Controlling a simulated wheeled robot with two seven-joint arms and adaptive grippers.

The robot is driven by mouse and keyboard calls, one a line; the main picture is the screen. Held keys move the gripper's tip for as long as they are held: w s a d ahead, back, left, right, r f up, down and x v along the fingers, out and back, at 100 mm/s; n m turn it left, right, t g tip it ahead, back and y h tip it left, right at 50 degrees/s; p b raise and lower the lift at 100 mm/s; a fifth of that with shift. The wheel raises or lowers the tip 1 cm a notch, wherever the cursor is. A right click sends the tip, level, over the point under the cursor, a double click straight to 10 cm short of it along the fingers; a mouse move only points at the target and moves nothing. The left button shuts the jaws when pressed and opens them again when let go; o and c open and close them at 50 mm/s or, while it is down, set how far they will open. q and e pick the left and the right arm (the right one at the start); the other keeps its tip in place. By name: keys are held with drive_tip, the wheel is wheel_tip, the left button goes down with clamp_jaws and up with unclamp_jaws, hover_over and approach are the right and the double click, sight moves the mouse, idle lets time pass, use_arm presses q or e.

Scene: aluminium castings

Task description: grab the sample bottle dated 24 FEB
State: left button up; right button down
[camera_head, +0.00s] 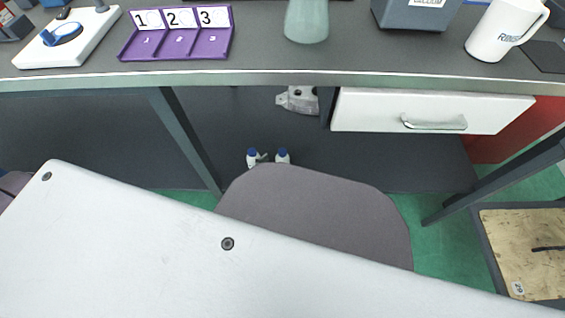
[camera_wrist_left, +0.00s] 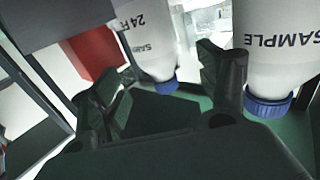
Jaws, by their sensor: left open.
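Two white sample bottles with blue caps show in the left wrist view, upside down in the picture. The gripper is open and empty. In the head view the same bottle seems to be the right one (camera_head: 283,156), below the bench. The other bottle (camera_wrist_left: 275,50) reads "SAMPLE", no date visible; it seems to be the left one (camera_head: 252,158). My right gripper is not seen.
A grey chair (camera_head: 320,212) hides the space in front of the bottles. Above is the bench (camera_head: 270,62), with a purple numbered tray (camera_head: 180,48), a green vessel (camera_head: 307,20) and a white mug (camera_head: 505,30). A white drawer (camera_head: 370,110) hangs at right; a wooden-topped stand (camera_head: 520,240) is farther right.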

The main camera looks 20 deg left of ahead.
sight(278, 162)
use_arm(q)
drive_tip(key=shift+w+d, duration=0.15)
drive_tip(key=shift+w, duration=0.15)
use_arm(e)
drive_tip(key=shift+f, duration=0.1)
use_arm(q)
drive_tip(key=shift+w, duration=0.1)
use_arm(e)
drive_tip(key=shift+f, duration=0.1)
use_arm(q)
drive_tip(key=shift+f+b+x, duration=0.25)
drive_tip(key=shift+b+x, duration=0.75)
drive_tip(key=shift+x, duration=0.25)
drive_tip(key=shift+b+x, duration=0.55)
drive_tip(key=shift+x, duration=0.65)
drive_tip(key=shift+r, duration=0.1)
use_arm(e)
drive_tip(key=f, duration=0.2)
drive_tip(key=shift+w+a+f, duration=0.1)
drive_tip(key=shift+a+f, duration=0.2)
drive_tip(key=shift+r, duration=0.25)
